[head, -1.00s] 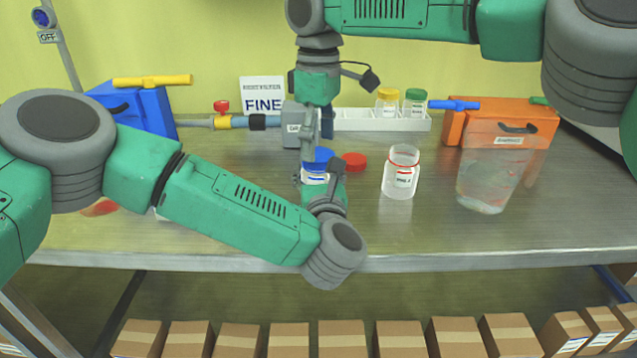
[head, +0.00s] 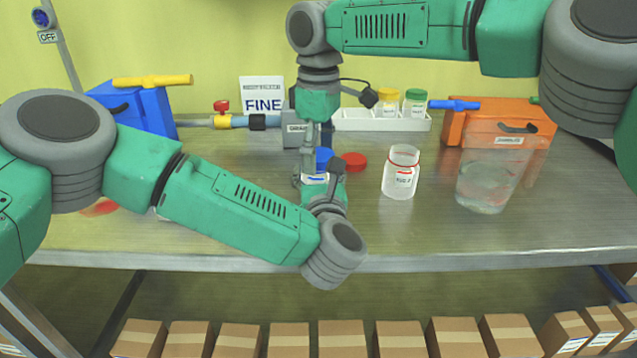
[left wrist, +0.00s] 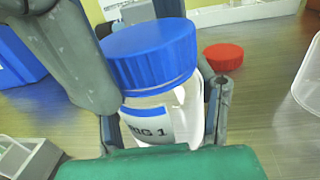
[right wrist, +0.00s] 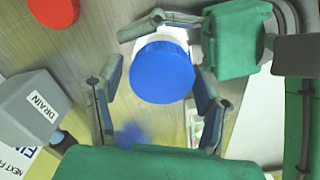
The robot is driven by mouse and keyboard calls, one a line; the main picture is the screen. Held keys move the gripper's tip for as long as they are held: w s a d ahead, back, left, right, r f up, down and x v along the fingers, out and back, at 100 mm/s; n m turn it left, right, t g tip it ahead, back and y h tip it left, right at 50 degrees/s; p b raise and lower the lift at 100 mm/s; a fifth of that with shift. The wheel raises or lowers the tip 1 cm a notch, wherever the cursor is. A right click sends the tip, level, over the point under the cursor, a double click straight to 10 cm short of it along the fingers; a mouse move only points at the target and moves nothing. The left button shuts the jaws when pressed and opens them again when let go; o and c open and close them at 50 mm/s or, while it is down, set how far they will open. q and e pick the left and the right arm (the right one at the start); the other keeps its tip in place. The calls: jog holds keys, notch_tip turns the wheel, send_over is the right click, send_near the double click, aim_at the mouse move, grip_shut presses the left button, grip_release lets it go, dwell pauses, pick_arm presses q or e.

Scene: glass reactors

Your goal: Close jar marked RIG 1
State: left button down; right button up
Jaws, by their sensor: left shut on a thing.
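The jar marked RIG 1 (left wrist: 155,120) is clear with a white label, and a blue lid (left wrist: 150,50) sits on its mouth. In the head view its blue lid (head: 324,158) shows partly behind my grippers. My left gripper (left wrist: 165,108) is shut around the jar's body, and the jar stands upright. My right gripper (right wrist: 157,105) points down over the lid. Its fingers are spread, one close to the lid's right side and the other clearly apart on the left. The right gripper (head: 310,150) hides part of the jar in the head view.
A red lid (head: 354,162) lies just right of the jar. An open clear jar with a red ring (head: 400,174) and a clear beaker (head: 486,180) stand further right. A grey DRAIN box (right wrist: 30,105) is close to my right gripper. A white rack (head: 350,123) stands behind.

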pick_arm(q)
jog(key=shift+f, duration=0.1)
pick_arm(e)
notch_tip(320, 180, up, 12)
dwell(0.7)
jog(key=shift+w+a, duration=0.1)
pick_arm(q)
jog(key=c, duration=0.6)
grip_release()
jog(key=shift+o, duration=0.2)
jog(key=s, duration=0.7)
jog(key=s+d, duration=0.1)
jog(key=s, duration=0.2)
jog(key=shift+s+f, duration=0.1)
jog(key=shift+s, duration=0.9)
pick_arm(e)
jog(key=shift+f, duration=0.1)
